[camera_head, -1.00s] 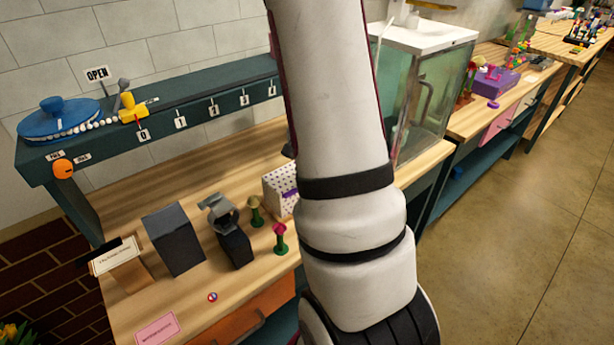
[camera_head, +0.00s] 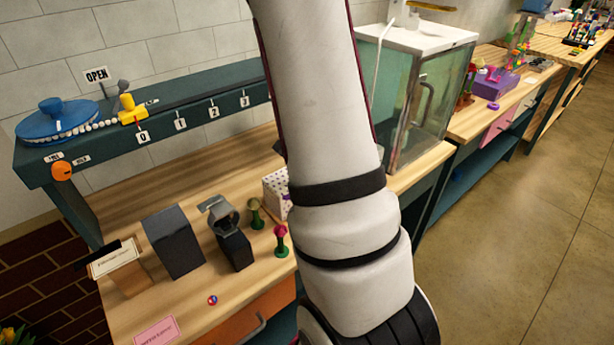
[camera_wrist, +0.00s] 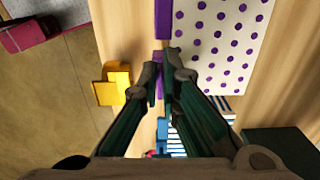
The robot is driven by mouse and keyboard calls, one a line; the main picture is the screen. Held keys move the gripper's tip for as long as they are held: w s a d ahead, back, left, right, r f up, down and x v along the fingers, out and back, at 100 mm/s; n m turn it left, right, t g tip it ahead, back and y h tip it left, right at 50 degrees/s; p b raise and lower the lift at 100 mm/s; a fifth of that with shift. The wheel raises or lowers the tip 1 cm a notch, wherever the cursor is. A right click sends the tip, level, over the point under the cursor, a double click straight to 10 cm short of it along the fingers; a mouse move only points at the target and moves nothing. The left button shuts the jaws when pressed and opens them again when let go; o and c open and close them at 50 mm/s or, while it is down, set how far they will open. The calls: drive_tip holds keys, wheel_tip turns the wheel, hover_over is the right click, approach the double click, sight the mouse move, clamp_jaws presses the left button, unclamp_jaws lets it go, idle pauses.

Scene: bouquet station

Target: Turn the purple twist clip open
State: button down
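In the wrist view a purple strip (camera_wrist: 162,20), which looks like the twist clip, runs along the left edge of a white box with purple dots (camera_wrist: 215,40). A purple patch also shows between my fingers. My gripper (camera_wrist: 160,62) has its fingertips close together over this purple line, with only a narrow gap. I cannot tell whether the fingers press on the clip. In the head view my arm hides my gripper and the clip, and only the left part of the dotted box (camera_head: 277,190) shows.
A yellow block (camera_wrist: 113,84) lies left of my fingers, and blue-and-white striped pieces (camera_wrist: 176,140) lie under them. In the head view a dark stand (camera_head: 234,250), a dark block (camera_head: 173,241) and two small flower-like pieces (camera_head: 281,241) stand on the bench. A glass cabinet (camera_head: 425,95) stands to the right.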

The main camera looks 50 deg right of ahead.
drive_tip(key=c, duration=1.8)
unclamp_jaws()
wheel_tip(320, 180, up, 12)
drive_tip(key=s+a+r+n+t, duration=0.2)
drive_tip(key=a+r+n, duration=0.1)
drive_tip(key=a+n, duration=0.4)
drive_tip(key=s+a+r+n+t, duration=0.1)
drive_tip(key=s+a+r+n, duration=0.2)
drive_tip(key=a+n, duration=0.4)
drive_tip(key=s+a+r+n+t, duration=0.2)
drive_tip(key=a+r+n, duration=0.3)
drive_tip(key=a, duration=1)
drive_tip(key=shift+s+a+r+n+t, duration=0.2)
drive_tip(key=shift+s+n+t, duration=0.1)
drive_tip(key=shift+n, duration=0.6)
